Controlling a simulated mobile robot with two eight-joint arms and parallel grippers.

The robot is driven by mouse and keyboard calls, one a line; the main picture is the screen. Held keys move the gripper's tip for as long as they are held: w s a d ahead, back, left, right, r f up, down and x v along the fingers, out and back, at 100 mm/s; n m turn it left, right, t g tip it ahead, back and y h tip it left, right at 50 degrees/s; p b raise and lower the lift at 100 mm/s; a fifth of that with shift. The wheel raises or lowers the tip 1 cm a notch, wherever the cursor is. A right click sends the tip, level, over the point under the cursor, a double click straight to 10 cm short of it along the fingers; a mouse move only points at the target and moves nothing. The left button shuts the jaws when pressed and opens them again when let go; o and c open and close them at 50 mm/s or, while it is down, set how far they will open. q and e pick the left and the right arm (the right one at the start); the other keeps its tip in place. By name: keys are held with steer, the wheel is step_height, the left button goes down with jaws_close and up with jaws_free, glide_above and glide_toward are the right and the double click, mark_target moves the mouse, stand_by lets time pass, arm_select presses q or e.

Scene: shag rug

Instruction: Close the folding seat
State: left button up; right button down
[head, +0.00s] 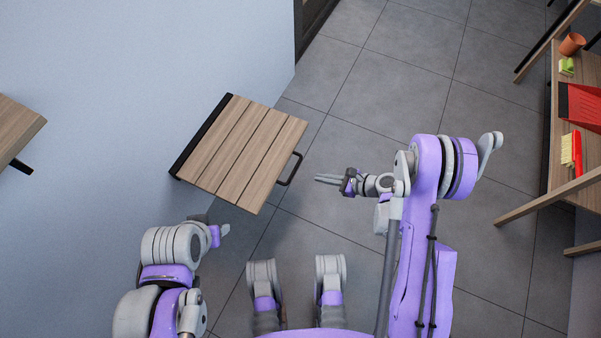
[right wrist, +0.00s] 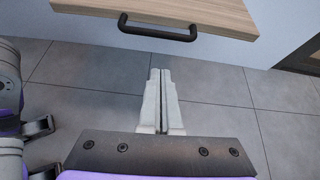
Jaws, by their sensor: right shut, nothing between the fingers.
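The folding seat (head: 243,152), made of light wooden slats, sticks out from the wall and lies folded down. A black strip runs along its wall side. Its black handle (head: 290,170) is on the edge facing my right gripper. In the right wrist view, the seat (right wrist: 160,10) and handle (right wrist: 158,31) show at the top. My right gripper (head: 317,179) is shut and empty, a little to the right of the handle and apart from it. Its closed fingers (right wrist: 160,73) point toward the seat. My left gripper (head: 225,230) is below the seat's lower corner in the picture; its fingers show too little to judge.
A second wooden seat (head: 14,128) is on the wall at far left. At right a wooden shelf (head: 560,200) holds a red dustpan (head: 582,106), a brush (head: 571,152) and a clay pot (head: 572,44). The tiled floor (head: 400,80) between is clear.

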steer(key=s+f+p+x, duration=0.1)
steer(key=p+x, duration=0.1)
steer(key=x, duration=0.9)
steer(key=shift+m, duration=0.3)
steer(key=r, duration=0.2)
steer(key=d+r, duration=0.1)
steer(key=r, duration=0.1)
steer(key=shift+d+r, duration=0.15)
steer(key=shift+r, duration=0.1)
steer(key=shift+r, duration=0.1)
